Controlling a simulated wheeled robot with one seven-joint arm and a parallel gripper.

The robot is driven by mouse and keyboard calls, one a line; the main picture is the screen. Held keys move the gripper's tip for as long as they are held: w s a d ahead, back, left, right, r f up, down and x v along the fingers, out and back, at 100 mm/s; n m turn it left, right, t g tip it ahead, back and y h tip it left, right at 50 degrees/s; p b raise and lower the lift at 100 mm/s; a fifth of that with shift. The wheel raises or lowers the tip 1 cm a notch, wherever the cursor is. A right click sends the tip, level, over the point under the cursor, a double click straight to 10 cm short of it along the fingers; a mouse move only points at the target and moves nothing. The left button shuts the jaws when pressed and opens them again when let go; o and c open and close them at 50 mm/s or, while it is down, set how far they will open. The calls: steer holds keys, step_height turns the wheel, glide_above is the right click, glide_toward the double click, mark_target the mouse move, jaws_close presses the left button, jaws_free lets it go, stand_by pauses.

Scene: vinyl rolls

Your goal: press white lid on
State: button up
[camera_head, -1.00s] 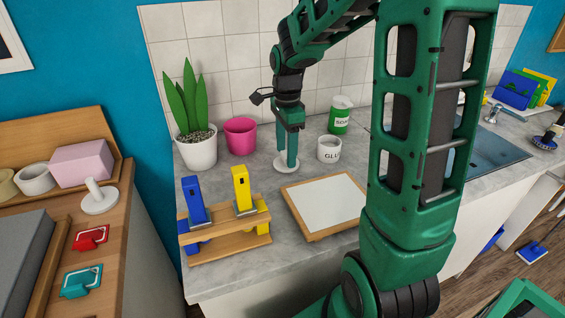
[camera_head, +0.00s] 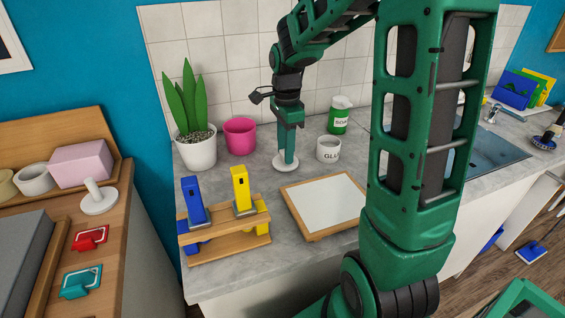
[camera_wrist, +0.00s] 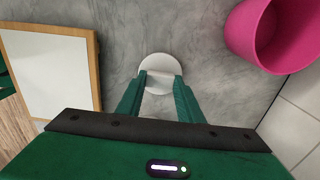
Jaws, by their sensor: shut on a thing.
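The white lid (camera_head: 286,170) is a flat round disc low at the grey counter, left of the white pot marked GLU (camera_head: 329,149). My gripper (camera_head: 287,158) points straight down over the lid and is shut on its raised middle part. In the wrist view the lid (camera_wrist: 158,61) shows as a pale disc beyond the fingers (camera_wrist: 159,92), with a whitish piece between them. I cannot tell whether the lid touches the counter. The pot stands upright, apart from the lid.
A pink pot (camera_head: 240,136) and a potted plant (camera_head: 197,151) stand to the left. A green-and-white soap container (camera_head: 339,116) is behind the glue pot. A wood-framed white board (camera_head: 324,204) and a rack with blue and yellow tools (camera_head: 225,240) lie in front.

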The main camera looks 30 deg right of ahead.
steer(key=shift+r, duration=1.85)
steer(key=shift+s, duration=0.15)
